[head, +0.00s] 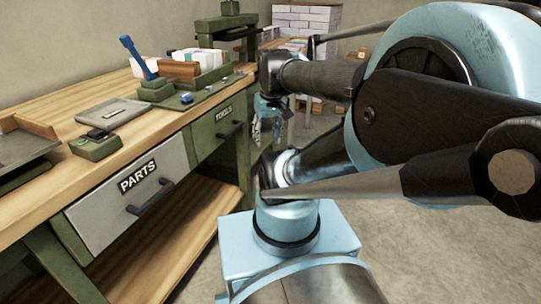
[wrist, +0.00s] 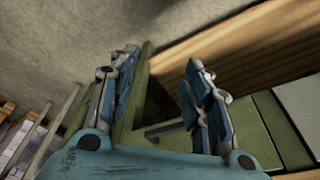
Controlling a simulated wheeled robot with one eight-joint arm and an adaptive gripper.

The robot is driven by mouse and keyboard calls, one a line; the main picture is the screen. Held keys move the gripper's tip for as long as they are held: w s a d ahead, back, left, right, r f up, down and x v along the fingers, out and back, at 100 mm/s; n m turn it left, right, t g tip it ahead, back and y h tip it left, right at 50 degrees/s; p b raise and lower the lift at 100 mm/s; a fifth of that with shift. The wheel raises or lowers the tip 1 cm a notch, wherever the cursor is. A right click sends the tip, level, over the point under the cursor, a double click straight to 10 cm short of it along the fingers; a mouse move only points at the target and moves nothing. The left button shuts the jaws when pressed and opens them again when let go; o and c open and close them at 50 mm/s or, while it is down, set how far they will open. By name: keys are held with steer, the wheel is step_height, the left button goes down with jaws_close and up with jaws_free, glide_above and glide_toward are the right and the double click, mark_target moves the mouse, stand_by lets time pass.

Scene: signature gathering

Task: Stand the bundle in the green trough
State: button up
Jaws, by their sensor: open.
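A green trough-like holder (head: 205,81) stands on the far part of the workbench in the head view. A brown block (head: 178,72) and pale paper-like pieces (head: 208,58) are at it. I cannot tell for sure which of these is the bundle, or whether they rest inside or behind the holder. My gripper (head: 268,128) hangs beyond the bench's right end, apart from the holder and below the benchtop's height. In the wrist view my gripper (wrist: 160,88) has its two fingers spread with nothing between them. Neither holder nor bundle shows clearly there.
The wooden workbench (head: 40,185) has a PARTS drawer (head: 125,190) and a TOOLS drawer (head: 218,130). A grey flat case (head: 115,112), a small green device (head: 95,146) and a blue-handled tool (head: 137,55) are on top. A green press (head: 226,24) stands behind. Open floor lies right.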

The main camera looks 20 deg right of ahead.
steer(key=s+f+m, duration=0.1)
steer(key=s+f, duration=0.3)
steer(key=f, duration=0.1)
steer(key=shift+d+f, duration=0.15)
steer(key=shift+d, duration=0.05)
steer(key=shift+w+f, duration=0.2)
steer(key=shift+w, duration=0.15)
